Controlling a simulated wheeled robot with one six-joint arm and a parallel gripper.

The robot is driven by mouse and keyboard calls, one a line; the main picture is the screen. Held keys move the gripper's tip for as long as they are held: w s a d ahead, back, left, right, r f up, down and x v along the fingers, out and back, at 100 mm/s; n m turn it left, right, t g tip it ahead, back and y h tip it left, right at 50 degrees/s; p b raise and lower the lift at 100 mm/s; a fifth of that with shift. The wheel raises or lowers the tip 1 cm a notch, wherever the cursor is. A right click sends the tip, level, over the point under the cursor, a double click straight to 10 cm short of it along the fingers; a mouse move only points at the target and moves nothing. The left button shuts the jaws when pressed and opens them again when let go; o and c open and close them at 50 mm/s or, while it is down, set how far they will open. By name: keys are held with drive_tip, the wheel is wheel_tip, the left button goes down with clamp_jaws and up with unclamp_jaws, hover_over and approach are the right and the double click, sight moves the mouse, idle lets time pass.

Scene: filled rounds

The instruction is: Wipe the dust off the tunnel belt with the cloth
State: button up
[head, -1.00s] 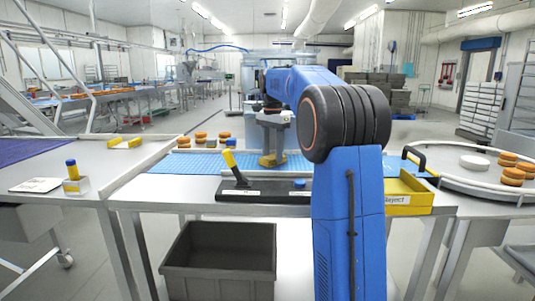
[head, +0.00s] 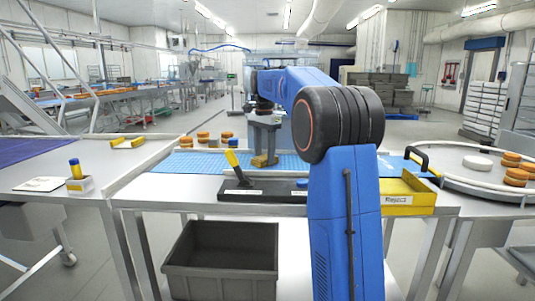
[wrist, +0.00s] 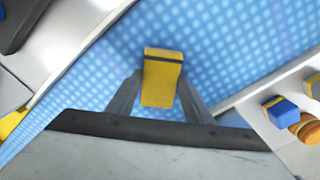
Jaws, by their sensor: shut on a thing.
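The yellow cloth (wrist: 161,80), a folded pad with a dark band across it, sits between the two fingers of my gripper (wrist: 160,92) in the wrist view. My gripper is shut on it. In the head view my gripper (head: 265,157) points down at the blue belt (head: 190,162), with the cloth (head: 262,161) low at the belt's surface. I cannot tell for certain whether it touches. The belt (wrist: 235,65) shows a pale dotted pattern in the wrist view. Dust cannot be told clearly from this pattern.
A black tray (head: 275,196) with a yellow-handled tool (head: 232,160) lies along the belt's near edge. A yellow reject bin (head: 408,196) stands to the right. Several orange rounds (head: 203,136) sit behind the belt. A grey crate (head: 220,262) is below.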

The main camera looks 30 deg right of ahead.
sight(264, 157)
drive_tip(key=shift+a+f, duration=0.1)
drive_tip(key=shift+f, duration=0.1)
drive_tip(key=shift+w+r, duration=0.15)
drive_tip(key=shift+r, duration=2.95)
drive_tip(key=shift+r, duration=0.1)
wheel_tip(264, 157, up, 3)
drive_tip(key=shift+f, duration=0.1)
drive_tip(key=shift+s, duration=0.2)
